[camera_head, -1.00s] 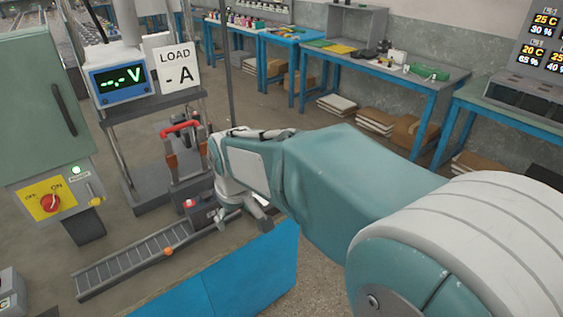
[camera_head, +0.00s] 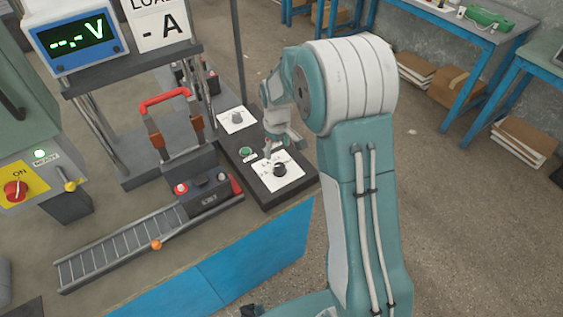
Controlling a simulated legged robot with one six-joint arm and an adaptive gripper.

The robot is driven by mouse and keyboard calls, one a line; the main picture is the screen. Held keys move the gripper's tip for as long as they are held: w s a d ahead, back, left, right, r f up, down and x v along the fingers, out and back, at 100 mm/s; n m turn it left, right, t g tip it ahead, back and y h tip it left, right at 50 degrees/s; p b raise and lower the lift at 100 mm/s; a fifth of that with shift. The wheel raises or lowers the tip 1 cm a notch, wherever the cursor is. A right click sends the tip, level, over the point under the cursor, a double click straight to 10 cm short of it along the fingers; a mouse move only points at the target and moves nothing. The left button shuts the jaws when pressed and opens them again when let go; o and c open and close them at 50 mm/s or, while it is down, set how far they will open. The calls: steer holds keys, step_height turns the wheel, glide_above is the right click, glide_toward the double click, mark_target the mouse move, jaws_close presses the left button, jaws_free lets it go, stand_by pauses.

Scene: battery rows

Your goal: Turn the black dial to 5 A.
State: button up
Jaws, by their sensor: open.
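The black dial (camera_head: 280,170) sits on a white scale plate (camera_head: 262,177) at the near end of a dark control box (camera_head: 242,165). The scale marks are too small to read, so I cannot tell its setting. My gripper (camera_head: 284,140) is small in view, open, just above and behind the dial, apparently not touching it. Its fingertips are not clear. The load sign (camera_head: 160,22) shows "- A" with its top cut off. The display (camera_head: 75,40) reads "--.- V".
A grey knob (camera_head: 236,118) and a green button (camera_head: 247,154) are on the same box. A battery-like block with a red handle (camera_head: 165,97) stands to the left, near a roller track (camera_head: 130,240). A blue panel (camera_head: 225,265) lies in front. Open floor is at right.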

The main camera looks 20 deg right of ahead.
mark_target(279, 165)
steer(key=f, duration=0.5)
steer(key=d+f, duration=0.1)
steer(key=f, duration=0.1)
steer(key=shift+f, duration=0.55)
steer(key=shift+a+f, duration=0.2)
steer(key=shift+a, duration=0.1)
steer(key=shift+a, duration=0.1)
steer(key=c, duration=1.1)
